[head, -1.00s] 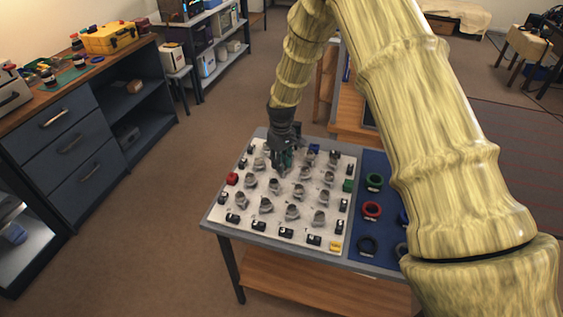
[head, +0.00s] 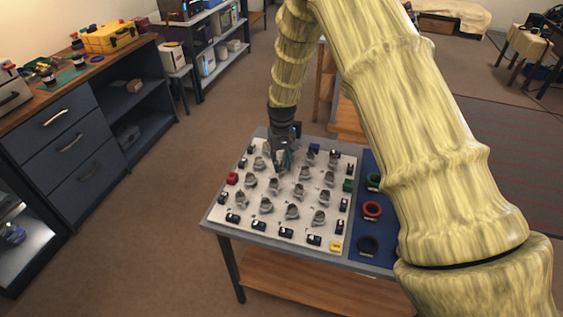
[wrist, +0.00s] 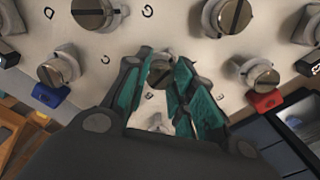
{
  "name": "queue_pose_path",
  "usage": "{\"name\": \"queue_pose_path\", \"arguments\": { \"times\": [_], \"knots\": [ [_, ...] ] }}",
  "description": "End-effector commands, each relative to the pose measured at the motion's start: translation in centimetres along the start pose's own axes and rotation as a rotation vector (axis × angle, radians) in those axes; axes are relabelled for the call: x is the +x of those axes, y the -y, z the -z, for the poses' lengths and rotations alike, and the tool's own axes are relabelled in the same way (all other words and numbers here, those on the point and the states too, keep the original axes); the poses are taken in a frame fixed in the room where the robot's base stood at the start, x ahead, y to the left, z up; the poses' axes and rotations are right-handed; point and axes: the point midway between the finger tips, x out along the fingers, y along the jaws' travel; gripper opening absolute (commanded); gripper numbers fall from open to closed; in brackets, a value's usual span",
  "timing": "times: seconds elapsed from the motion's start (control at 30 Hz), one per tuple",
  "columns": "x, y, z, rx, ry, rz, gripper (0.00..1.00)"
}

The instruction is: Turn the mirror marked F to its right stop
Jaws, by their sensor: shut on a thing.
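A white board (head: 222,203) on the table carries several grey slotted mirror mounts in rows, with small letters printed beside them. My gripper (head: 281,168) points down at the back middle of the board. In the wrist view its teal fingers (wrist: 166,88) are closed around one slotted metal mirror (wrist: 160,72). The fingers hide part of that mirror's mount, and I cannot read which letter belongs to it. Other mirrors stand apart from the fingers, such as one at left (wrist: 60,68) and one at right (wrist: 262,74).
A red block (head: 233,179), a blue block (head: 314,148), a green block (head: 348,185) and a yellow block (head: 336,246) sit along the board's edges, with several black ones. A blue mat (head: 373,227) with coloured rings lies at right.

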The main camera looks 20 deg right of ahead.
Motion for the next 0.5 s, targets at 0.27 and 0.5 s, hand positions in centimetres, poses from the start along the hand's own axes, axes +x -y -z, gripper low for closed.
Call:
{"name": "queue_pose_path", "arguments": {
  "times": [0.27,0.5],
  "knots": [
    [-0.27,-0.05,0.17,0.260,-0.004,-0.001,0.01],
    [-0.30,-0.05,0.19,0.489,-0.004,-0.001,0.01]
  ]
}}
